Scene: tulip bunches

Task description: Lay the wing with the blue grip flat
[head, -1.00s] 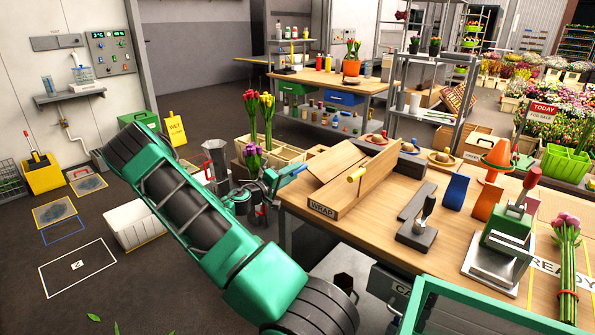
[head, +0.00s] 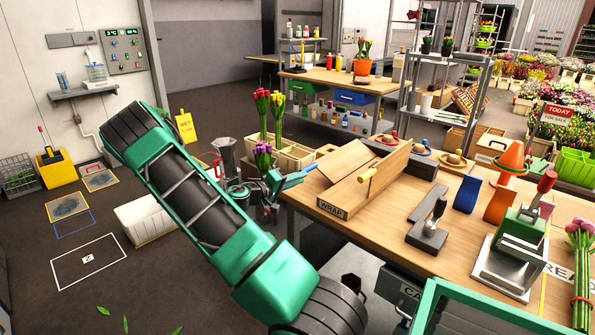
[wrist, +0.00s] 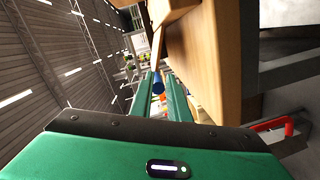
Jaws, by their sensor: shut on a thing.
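The wooden wrapping stand (head: 332,209), marked WRAP, is on the near left corner of the workbench. A sloping wooden panel (head: 338,166) at its left looks like the wing with the blue grip; it is tilted, not flat. The other wing (head: 365,192), with a yellow grip (head: 367,174), stands up on edge in front. My gripper (head: 288,182) is at the left end of the stand, shut on the blue grip (wrist: 158,83). The wrist view shows the grip's round end between the two green fingers (wrist: 160,98). Where the grip joins its wing is hard to see.
A grey stapler-like tool (head: 428,232), blue and orange stands, an orange cone (head: 511,158) and a green press (head: 517,248) occupy the bench to the right. Wood fills the wrist view's right side.

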